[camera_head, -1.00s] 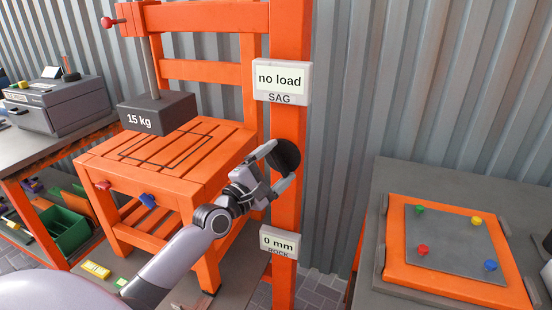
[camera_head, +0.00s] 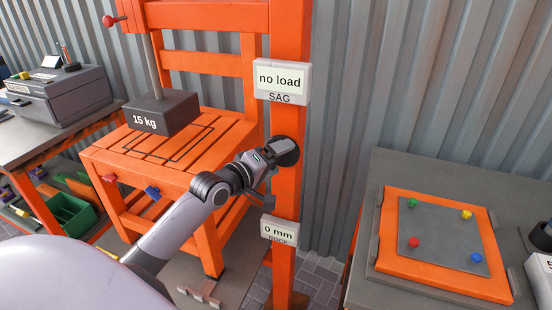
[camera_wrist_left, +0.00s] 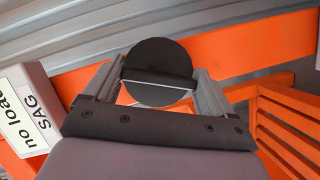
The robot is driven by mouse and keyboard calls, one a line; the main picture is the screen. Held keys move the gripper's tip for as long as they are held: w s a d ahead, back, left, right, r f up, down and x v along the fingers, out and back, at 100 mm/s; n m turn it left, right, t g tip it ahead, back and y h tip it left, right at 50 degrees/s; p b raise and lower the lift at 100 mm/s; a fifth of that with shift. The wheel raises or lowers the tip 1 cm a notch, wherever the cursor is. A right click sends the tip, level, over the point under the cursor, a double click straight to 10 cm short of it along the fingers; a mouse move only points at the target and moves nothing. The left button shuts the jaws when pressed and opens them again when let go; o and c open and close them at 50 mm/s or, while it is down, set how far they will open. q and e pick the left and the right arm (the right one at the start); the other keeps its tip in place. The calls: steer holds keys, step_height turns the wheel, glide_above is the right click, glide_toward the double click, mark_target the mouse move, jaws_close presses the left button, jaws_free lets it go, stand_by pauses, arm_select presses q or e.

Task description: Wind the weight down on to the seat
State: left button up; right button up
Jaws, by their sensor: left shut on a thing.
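The dark weight marked "15 kg" (camera_head: 160,113) hangs on a grey rod (camera_head: 153,68) above the slatted orange seat (camera_head: 190,150). The SAG display (camera_head: 281,81) reads "no load". A black round knob (camera_head: 286,148) sits on the orange post below that display. My left gripper (camera_head: 274,162) is at the knob. In the left wrist view its two fingers lie on opposite sides of the black disc (camera_wrist_left: 158,72), shut on it. My right gripper is not in view.
The ROCK display (camera_head: 279,231) on the post reads "0 mm". At right, a grey bench (camera_head: 400,175) holds an orange-framed board (camera_head: 440,280) with coloured knobs. At left, a grey machine (camera_head: 62,95) stands on another bench. A red-knobbed handle (camera_head: 109,20) is at top left.

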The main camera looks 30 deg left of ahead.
arm_select(q)
steer(key=m+g+y, duration=0.1)
steer(key=m, duration=0.2)
steer(key=shift+r+m, duration=0.1)
steer(key=shift+m, duration=0.2)
steer(key=m+g+y, duration=0.1)
steer(key=m+y, duration=0.1)
steer(key=m, duration=0.1)
steer(key=m+g+y, duration=0.1)
steer(key=m+y, duration=0.2)
steer(key=shift+d+m, duration=0.1)
steer(key=shift+m, duration=0.3)
steer(key=m+y, duration=0.2)
steer(key=m, duration=0.1)
steer(key=m+y, duration=0.2)
steer(key=m, duration=0.1)
steer(key=m+y, duration=0.2)
steer(key=m, duration=0.2)
steer(key=shift+t, duration=0.4)
steer(key=m+t+b, duration=0.1)
steer(key=m, duration=0.2)
steer(key=shift+f+y, duration=0.2)
steer(key=shift+y, duration=0.2)
steer(key=shift+m+t+b, duration=0.5)
steer(key=shift+m+t, duration=0.3)
steer(key=shift+m, duration=1.3)
steer(key=shift+r, duration=0.1)
